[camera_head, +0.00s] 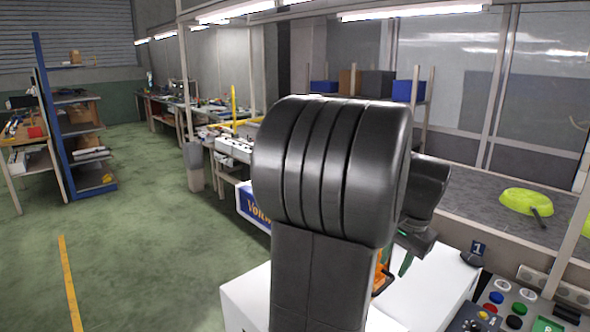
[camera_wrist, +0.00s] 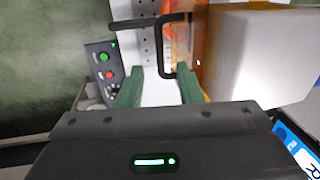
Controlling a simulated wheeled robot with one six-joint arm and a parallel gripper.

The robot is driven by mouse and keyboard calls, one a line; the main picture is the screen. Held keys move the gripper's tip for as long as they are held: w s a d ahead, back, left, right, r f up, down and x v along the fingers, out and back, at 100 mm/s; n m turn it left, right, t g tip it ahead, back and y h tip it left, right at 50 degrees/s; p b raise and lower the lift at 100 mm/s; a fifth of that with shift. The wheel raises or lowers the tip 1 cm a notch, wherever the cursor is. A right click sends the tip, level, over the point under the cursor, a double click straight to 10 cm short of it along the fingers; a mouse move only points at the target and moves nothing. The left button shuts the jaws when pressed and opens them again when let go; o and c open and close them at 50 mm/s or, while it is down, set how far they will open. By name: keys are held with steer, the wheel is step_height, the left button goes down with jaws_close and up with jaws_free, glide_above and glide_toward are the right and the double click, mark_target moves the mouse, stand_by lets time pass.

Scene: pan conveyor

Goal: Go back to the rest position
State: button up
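My gripper (camera_wrist: 160,88) has two green fingers spread apart, with nothing visibly held between them. In the head view a green finger (camera_head: 406,264) shows behind my large dark arm link, which hides most of the gripper. The fingers point over a pale surface (camera_wrist: 158,99). A black bent handle (camera_wrist: 168,42) lies just beyond and between the fingertips; I cannot tell how near it is in depth.
A lime-green pan (camera_head: 525,201) with a dark handle lies on the grey conveyor (camera_head: 478,195) at right. A button panel (camera_head: 515,306) is at lower right. In the wrist view are a white box (camera_wrist: 262,55) and another button panel (camera_wrist: 104,66). Green floor is open at left.

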mark_target(386, 287)
steer(key=f, duration=0.2)
steer(key=f+b, duration=0.1)
steer(key=f, duration=0.5)
steer(key=shift+w+a+f+b, duration=0.15)
steer(key=shift+w+a+b, duration=0.15)
steer(key=shift+w+a, duration=0.1)
